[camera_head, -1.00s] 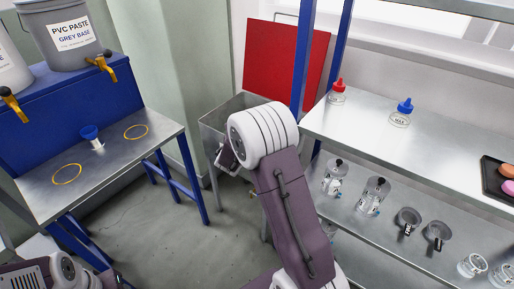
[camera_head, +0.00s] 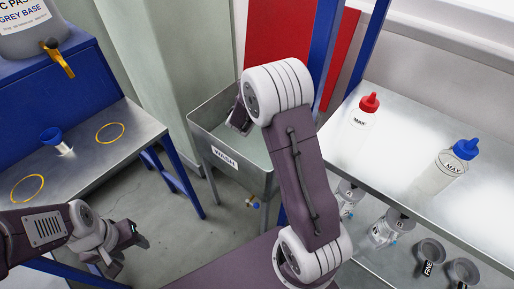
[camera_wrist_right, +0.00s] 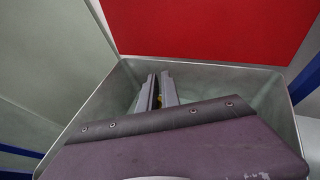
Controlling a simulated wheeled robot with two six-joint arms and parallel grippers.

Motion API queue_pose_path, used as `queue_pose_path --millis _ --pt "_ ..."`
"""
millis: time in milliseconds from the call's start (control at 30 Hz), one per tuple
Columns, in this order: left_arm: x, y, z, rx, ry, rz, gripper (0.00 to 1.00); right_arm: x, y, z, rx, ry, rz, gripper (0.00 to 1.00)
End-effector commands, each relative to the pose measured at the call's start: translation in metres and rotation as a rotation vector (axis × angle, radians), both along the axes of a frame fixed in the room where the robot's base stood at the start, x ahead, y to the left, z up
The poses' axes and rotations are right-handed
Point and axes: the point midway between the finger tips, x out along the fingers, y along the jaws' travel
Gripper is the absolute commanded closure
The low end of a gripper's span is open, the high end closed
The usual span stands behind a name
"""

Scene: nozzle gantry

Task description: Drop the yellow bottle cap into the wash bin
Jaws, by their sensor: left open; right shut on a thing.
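The wash bin (camera_head: 250,168) is a grey metal trough with a "WASH" label, left of the shelves. It also shows in the right wrist view (camera_wrist_right: 108,95). My right gripper (camera_head: 238,127) is over the bin opening, pointing down into it. In the wrist view its fingers (camera_wrist_right: 158,103) are shut on a small yellow thing (camera_wrist_right: 159,101), seen only as a sliver between them. It fits the yellow bottle cap, but its shape is hidden. My left gripper (camera_head: 139,240) is open and empty, low at the left, away from the bin.
A red panel (camera_head: 272,40) stands behind the bin. At right, a shelf holds a red-capped bottle (camera_head: 361,118) and a blue-capped bottle (camera_head: 447,168), with cups below. At left, a steel bench (camera_head: 85,160) carries a blue funnel-like cup (camera_head: 54,139).

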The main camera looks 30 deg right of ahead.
Motion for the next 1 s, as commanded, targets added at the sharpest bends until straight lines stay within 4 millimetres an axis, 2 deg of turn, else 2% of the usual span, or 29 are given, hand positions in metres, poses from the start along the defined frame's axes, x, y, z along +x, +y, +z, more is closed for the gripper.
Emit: queue_pose_path --millis 33,300,400,633,700,733,1000 --pt "0.0 0.0 -0.008 0.0 0.0 0.0 0.48 0.0 0.0 -0.01 0.0 0.002 -0.001 1.0" --pt "0.0 0.0 -0.036 0.0 0.0 0.0 0.48 0.0 0.0 -0.048 0.0 0.002 -0.001 1.0" --pt "0.0 0.0 -0.04 0.0 0.0 0.0 0.48 0.0 0.0 -0.055 0.0 0.0 -0.001 1.0" --pt "0.0 0.0 -0.038 0.0 0.0 0.0 0.48 0.0 0.0 -0.053 0.0 0.0 0.0 1.0" --pt "0.0 0.0 -0.038 0.0 0.0 0.0 0.48 0.0 0.0 -0.053 0.0 0.0 0.0 0.77" --pt "0.0 0.0 -0.038 0.0 0.0 0.0 0.48 0.0 0.0 -0.053 0.0 0.0 0.0 0.68" --pt "0.0 0.0 -0.038 0.0 0.0 0.0 0.48 0.0 0.0 -0.053 0.0 0.0 0.0 0.68"
